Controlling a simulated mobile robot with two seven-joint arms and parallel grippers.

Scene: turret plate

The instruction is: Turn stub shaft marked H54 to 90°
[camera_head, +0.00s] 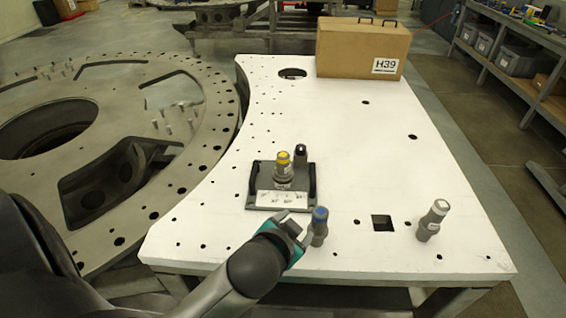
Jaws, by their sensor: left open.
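No H54 marking is legible on any shaft. A stub shaft with a yellow top (284,168) stands upright on a dark plate (262,178) with two handles and a white scale label (283,198), whose text is too small to read. A blue-topped grey shaft (319,228) stands near the front of the white table. My left gripper (304,230) is open, right beside this blue-topped shaft on its left; I cannot tell whether the shaft is between the fingers. My right gripper is not in view.
A grey shaft (433,219) stands at the right of the white table (360,150), past a square hole (382,223). A black-topped shaft (300,155) stands behind the plate. A box marked H39 (350,50) sits at the back. A large turret ring (215,125) lies left.

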